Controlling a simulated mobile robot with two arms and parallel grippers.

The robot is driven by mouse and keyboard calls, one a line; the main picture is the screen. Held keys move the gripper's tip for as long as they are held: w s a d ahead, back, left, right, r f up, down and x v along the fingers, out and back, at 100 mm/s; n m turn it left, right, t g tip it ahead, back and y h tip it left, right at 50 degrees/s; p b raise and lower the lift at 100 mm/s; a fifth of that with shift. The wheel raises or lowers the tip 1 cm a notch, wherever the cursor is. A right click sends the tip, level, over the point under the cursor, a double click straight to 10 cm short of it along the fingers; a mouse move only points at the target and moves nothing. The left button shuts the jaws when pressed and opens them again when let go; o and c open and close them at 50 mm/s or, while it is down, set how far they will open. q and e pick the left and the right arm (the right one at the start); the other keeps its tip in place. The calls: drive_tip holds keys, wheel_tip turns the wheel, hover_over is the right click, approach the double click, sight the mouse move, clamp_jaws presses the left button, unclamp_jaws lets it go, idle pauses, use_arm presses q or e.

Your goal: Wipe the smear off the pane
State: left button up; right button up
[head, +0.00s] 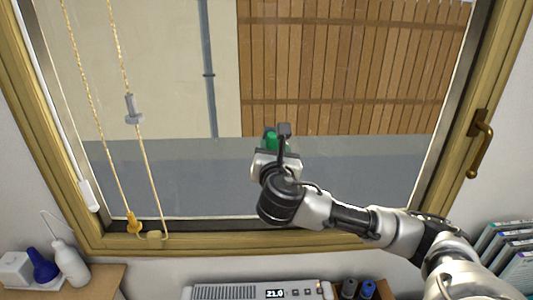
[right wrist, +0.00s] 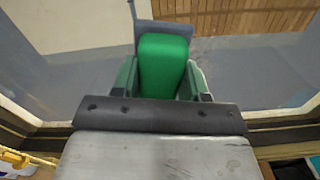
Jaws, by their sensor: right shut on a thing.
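The window pane (head: 340,165) fills the wooden frame in the head view, with a wall, a slatted fence and grey ground seen through it. My right gripper (head: 274,143) is in front of the lower middle of the pane. It is shut on a green handle (right wrist: 164,65), whose far end meets a dark grey pad (right wrist: 178,30) on the pane side. The handle is mostly hidden by my gripper in the head view. I cannot tell whether the pad touches the glass. I cannot make out a smear on the pane. My left gripper is out of view.
Blind cords (head: 150,170) with a grey toggle (head: 132,110) hang at the left of the pane. A brass window handle (head: 481,143) sits on the right frame. Below are bottles (head: 72,262), a heater with a display (head: 240,291) and upright folders (head: 510,250).

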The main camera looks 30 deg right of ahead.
sight(313, 143)
drive_tip(key=shift+s+d+b, duration=0.2)
drive_tip(key=shift+s+d, duration=0.65)
drive_tip(key=shift+d, duration=0.55)
drive_tip(key=shift+s+d+b, duration=0.2)
drive_tip(key=shift+s+d, duration=0.7)
drive_tip(key=shift+d, duration=0.55)
drive_tip(key=shift+s+d+b, duration=0.2)
drive_tip(key=shift+s+d, duration=0.65)
drive_tip(key=shift+d, duration=0.55)
drive_tip(key=shift+a, duration=0.1)
drive_tip(key=shift+s+a+f, duration=0.1)
drive_tip(key=shift+s+a, duration=0.2)
drive_tip(key=shift+v, duration=2.55)
drive_tip(key=shift+d, duration=0.1)
